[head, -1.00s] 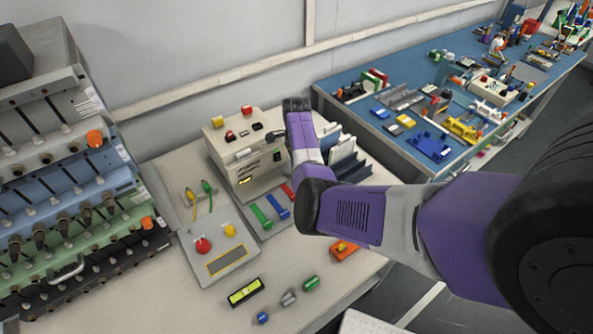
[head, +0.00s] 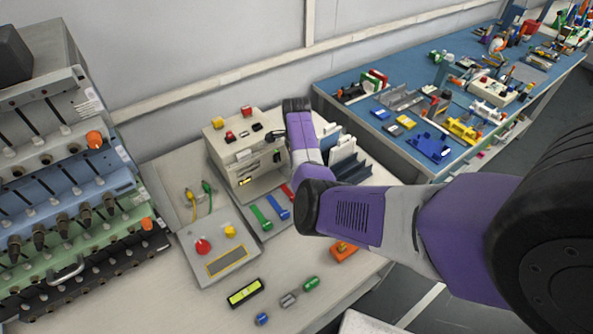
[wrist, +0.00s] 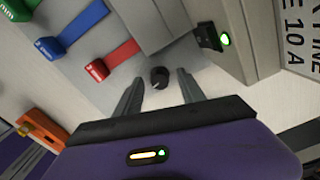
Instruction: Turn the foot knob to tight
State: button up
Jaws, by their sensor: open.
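A small black knob (wrist: 159,77) shows in the wrist view on a pale grey surface, at the foot of a grey block; I take it for the foot knob. My gripper (wrist: 158,88) is open, with one finger on either side of the knob and gaps between. I cannot tell how high the fingertips are above the surface, or which way the knob is set. In the head view my own arm hides the knob and the gripper.
Red (wrist: 97,70), blue (wrist: 62,47) and green levers lie left of the knob. A cream unit with a green light (wrist: 225,40) stands at right. An orange block (wrist: 42,128) is at lower left. The cream machine (head: 245,150) stands by the wall.

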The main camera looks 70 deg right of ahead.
notch_tip(320, 180, up, 8)
jog(key=shift+f, duration=0.15)
dwell(0.3)
dwell(0.5)
